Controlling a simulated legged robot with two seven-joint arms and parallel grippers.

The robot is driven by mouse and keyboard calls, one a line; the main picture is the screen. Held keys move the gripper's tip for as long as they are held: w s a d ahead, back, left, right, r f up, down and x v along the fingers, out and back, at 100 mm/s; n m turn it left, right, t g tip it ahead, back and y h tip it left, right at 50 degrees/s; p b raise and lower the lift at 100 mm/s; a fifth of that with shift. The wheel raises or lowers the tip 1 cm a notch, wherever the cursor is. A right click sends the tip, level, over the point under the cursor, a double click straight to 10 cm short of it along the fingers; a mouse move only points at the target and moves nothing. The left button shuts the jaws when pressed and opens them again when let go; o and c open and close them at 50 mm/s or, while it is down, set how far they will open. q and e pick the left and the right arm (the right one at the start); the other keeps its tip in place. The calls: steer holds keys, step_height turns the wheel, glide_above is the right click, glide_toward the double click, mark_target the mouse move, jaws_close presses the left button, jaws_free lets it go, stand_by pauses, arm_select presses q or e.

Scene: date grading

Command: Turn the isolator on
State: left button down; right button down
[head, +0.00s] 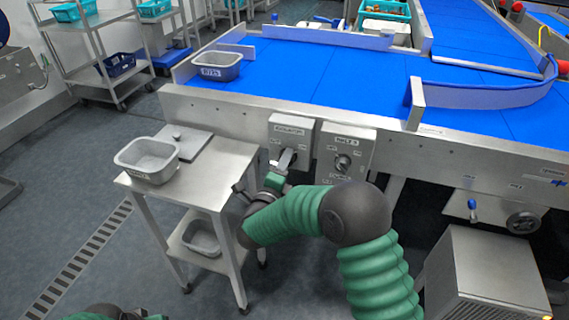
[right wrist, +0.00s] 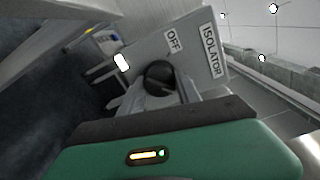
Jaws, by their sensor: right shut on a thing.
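The isolator (head: 291,130) is a grey box with a label on the front of the conveyor frame, left of a second switch box. In the right wrist view, the isolator box (right wrist: 190,50) shows the words OFF and ISOLATOR. Its dark round knob (right wrist: 159,75) sits between my fingers. My right gripper (head: 284,163) reaches the front of the isolator and is shut on the knob; it also shows in the right wrist view (right wrist: 152,92). The fingers partly hide the knob, so its setting cannot be told. My left gripper is not in view.
A second switch box (head: 344,152) with a dark knob stands close on the right. A steel side table (head: 205,178) with a grey tub (head: 148,160) is at the left. The blue conveyor (head: 300,70) lies behind. A steel cabinet (head: 490,278) stands lower right.

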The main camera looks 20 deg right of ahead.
steer(key=shift+s+f, duration=0.1)
steer(key=shift+f, duration=0.25)
steer(key=c, duration=1.1)
jaws_free()
steer(key=shift+c, duration=0.2)
steer(key=shift+o, duration=1.3)
steer(key=shift+r, duration=0.15)
steer(key=p+v, duration=0.3)
steer(key=v, duration=1.3)
steer(key=shift+s+a, duration=0.25)
steer(key=shift+s, duration=0.05)
